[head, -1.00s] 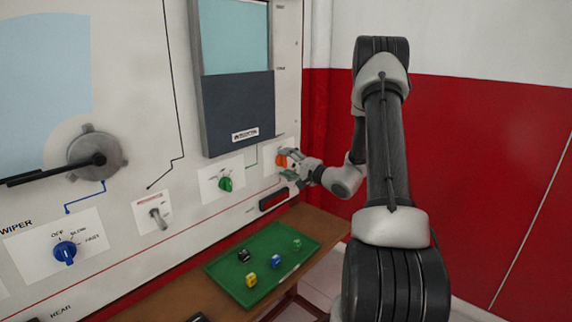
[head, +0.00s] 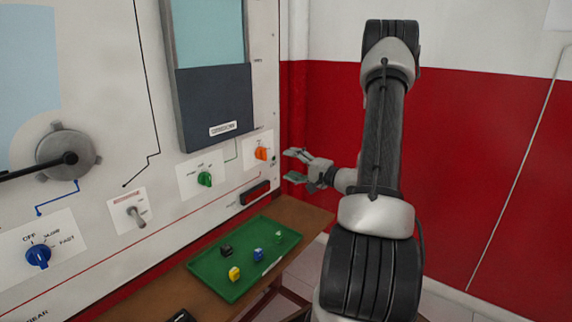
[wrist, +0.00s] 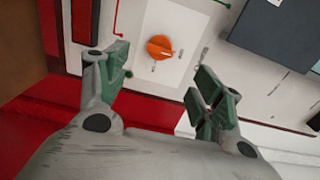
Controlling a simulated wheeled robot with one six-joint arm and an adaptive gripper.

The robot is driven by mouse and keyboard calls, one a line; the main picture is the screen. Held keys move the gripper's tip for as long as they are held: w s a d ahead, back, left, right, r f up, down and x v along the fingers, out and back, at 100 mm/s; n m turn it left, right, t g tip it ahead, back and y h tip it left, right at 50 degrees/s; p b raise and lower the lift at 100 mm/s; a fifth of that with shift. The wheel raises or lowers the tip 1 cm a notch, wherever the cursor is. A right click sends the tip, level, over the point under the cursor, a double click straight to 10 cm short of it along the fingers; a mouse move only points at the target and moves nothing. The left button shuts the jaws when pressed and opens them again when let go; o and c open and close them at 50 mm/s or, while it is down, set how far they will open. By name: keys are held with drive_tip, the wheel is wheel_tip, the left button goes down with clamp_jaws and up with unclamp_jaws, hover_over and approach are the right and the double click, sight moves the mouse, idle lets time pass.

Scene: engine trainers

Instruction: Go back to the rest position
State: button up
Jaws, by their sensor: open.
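My gripper (head: 296,166) is open and empty, held in the air to the right of the trainer panel (head: 105,190). The orange knob (head: 261,153) on the panel's right side stands just left of my fingertips, apart from them. In the wrist view the orange knob (wrist: 159,47) shows beyond and between my two open fingers (wrist: 160,82), on a white plate. Nothing is held between the fingers.
A green tray (head: 212,285) with several small coloured blocks lies on the brown bench (head: 300,211) below the panel. A green knob (head: 205,179), a toggle switch (head: 135,214) and a blue knob (head: 38,255) are on the panel. The red and white wall (head: 480,150) is behind my arm.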

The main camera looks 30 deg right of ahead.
drive_tip(key=s+a+f+m+g+y, duration=0.2)
drive_tip(key=s+a+f+g+y, duration=0.1)
drive_tip(key=s+a+f+g, duration=0.25)
drive_tip(key=s+a+r+n+g, duration=0.1)
drive_tip(key=s+a+n+g, duration=0.2)
drive_tip(key=s, duration=0.5)
drive_tip(key=s+a+r+n+g, duration=0.1)
drive_tip(key=s+a+r+g, duration=0.1)
drive_tip(key=s+a+g, duration=0.35)
drive_tip(key=s+d+r+n+g+h, duration=0.35)
drive_tip(key=s+r+n+h, duration=0.25)
drive_tip(key=s, duration=0.4)
drive_tip(key=a+r+n+t+h, duration=0.3)
drive_tip(key=r+n+t, duration=0.2)
drive_tip(key=r, duration=0.5)
drive_tip(key=shift+r+n, duration=0.35)
drive_tip(key=shift+n, duration=0.05)
